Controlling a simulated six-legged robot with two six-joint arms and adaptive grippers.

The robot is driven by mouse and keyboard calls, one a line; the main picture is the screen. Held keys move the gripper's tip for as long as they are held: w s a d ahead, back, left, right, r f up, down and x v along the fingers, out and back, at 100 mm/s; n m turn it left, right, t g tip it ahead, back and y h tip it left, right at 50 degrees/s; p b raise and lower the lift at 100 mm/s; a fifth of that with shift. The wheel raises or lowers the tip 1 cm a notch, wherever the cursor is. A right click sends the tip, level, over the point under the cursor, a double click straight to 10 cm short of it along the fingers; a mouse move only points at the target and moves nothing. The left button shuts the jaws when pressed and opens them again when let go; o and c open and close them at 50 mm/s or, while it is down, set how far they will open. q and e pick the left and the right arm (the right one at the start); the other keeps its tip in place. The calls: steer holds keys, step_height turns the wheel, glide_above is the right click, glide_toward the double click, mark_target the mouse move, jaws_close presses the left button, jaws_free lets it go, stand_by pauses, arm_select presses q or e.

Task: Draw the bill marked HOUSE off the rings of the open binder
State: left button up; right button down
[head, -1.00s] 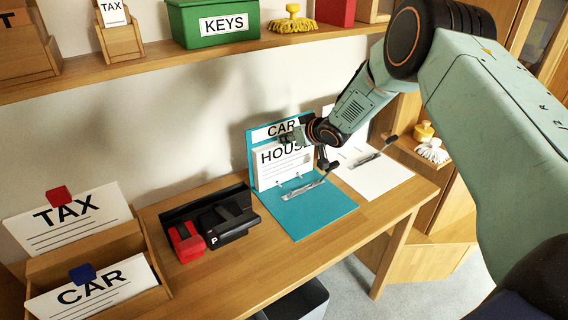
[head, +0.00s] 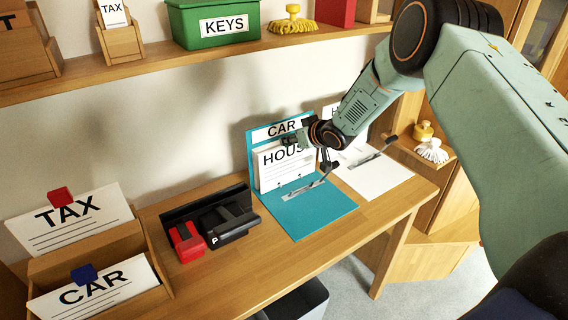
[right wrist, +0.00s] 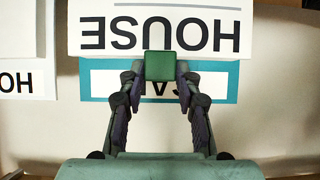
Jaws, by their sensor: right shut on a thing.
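The teal binder (head: 325,214) lies open on the desk, its back cover upright against the wall. My right gripper (head: 291,141) is at the bill's top edge. In the right wrist view, my right gripper (right wrist: 160,78) is shut on a green tab (right wrist: 160,66) at the edge of the HOUSE bill (right wrist: 160,18). My left gripper is not in view.
A second open binder with white pages (head: 372,180) lies to the right. A black hole punch (head: 228,222) and a red one (head: 185,240) stand left of the teal binder. Wooden boxes hold TAX (head: 75,218) and CAR (head: 95,293) bills. A shelf (head: 150,67) runs above.

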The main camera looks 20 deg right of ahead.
steer(key=shift+s+d+p, duration=0.15)
steer(key=shift+s+p, duration=0.45)
steer(key=shift+s, duration=0.3)
steer(key=shift+s+d+p, duration=0.1)
steer(key=shift+s+p, duration=0.5)
steer(key=shift+s, duration=0.3)
stand_by(2.0)
step_height(320, 180, up, 11)
steer(key=p, duration=0.9)
stand_by(0.6)
